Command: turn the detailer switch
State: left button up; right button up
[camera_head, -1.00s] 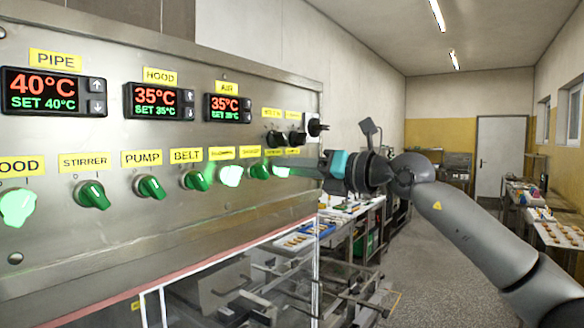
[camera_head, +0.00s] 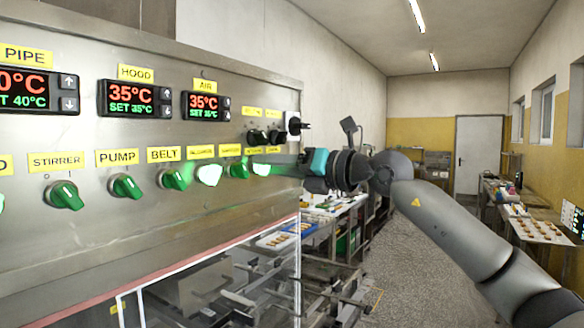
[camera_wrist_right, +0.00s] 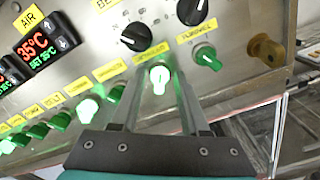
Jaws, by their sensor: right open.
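A row of green rotary switches runs along the steel panel (camera_head: 160,230), under yellow labels. The labels at the right end are too small to read surely, so I cannot tell which one says detailer. My right gripper (camera_head: 283,166) is open at the right end of this row. In the right wrist view its two fingers (camera_wrist_right: 158,80) reach either side of a lit switch (camera_wrist_right: 160,75), and I cannot tell whether they touch it. That lit switch also shows in the head view (camera_head: 262,169). An unlit green switch (camera_wrist_right: 204,54) sits to its right. My left gripper is not in view.
Two black knobs (camera_wrist_right: 137,37) (camera_wrist_right: 193,11) sit above the switches. A brass-coloured fitting (camera_wrist_right: 266,49) stands out at the panel's right. Temperature displays (camera_head: 128,98) are higher up. Open floor (camera_head: 415,240) lies right of the machine.

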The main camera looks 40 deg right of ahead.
jog(key=b+v, duration=1.3)
jog(key=v, duration=0.2)
jog(key=shift+f, duration=0.1)
dwell(0.5)
